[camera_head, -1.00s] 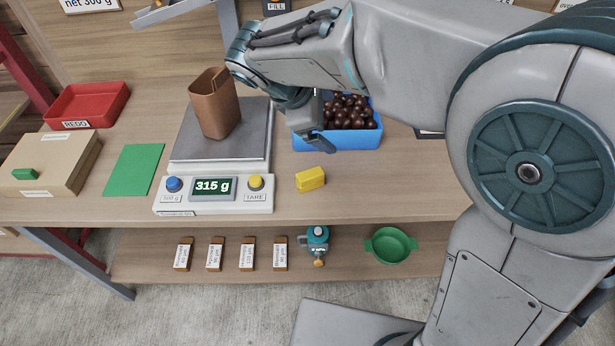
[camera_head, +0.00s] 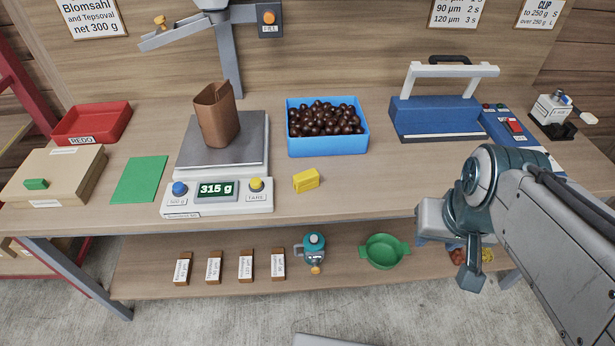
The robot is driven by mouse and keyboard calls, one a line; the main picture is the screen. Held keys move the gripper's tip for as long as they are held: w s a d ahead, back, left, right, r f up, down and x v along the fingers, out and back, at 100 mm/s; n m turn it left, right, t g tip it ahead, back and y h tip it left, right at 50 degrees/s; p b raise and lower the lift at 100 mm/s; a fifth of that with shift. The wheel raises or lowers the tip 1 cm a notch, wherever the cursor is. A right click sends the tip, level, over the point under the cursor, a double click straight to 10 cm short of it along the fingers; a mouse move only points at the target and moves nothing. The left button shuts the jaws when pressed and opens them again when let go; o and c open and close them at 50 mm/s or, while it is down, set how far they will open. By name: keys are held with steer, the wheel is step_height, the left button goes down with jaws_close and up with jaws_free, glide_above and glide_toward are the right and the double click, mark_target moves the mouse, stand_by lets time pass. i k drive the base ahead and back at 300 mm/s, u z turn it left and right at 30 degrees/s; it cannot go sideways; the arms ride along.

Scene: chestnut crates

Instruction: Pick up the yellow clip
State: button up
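A small yellow piece (camera_head: 487,255) lies at the right of the lower shelf, beside reddish-brown pieces (camera_head: 457,256). It is partly hidden by my arm, and too small to tell for certain that it is a clip. My gripper (camera_head: 472,278) hangs in front of the lower shelf's right part, close to these pieces in the picture. Its fingers point down, and whether they are open or shut is unclear; no held object shows. A yellow block (camera_head: 306,180) lies on the bench top, right of the scale.
The scale (camera_head: 218,208) reads 315 g and bears an open brown bag (camera_head: 216,115). A blue bin (camera_head: 328,145) of brown balls and a blue sealer (camera_head: 436,118) stand behind. A green bowl (camera_head: 384,251), a teal-topped device (camera_head: 314,251) and several labelled brown blocks (camera_head: 246,265) stand on the lower shelf.

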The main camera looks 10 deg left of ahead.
mark_target(309, 179)
steer(key=u, duration=0.6)
steer(key=i, duration=0.75)
steer(key=u, duration=0.4)
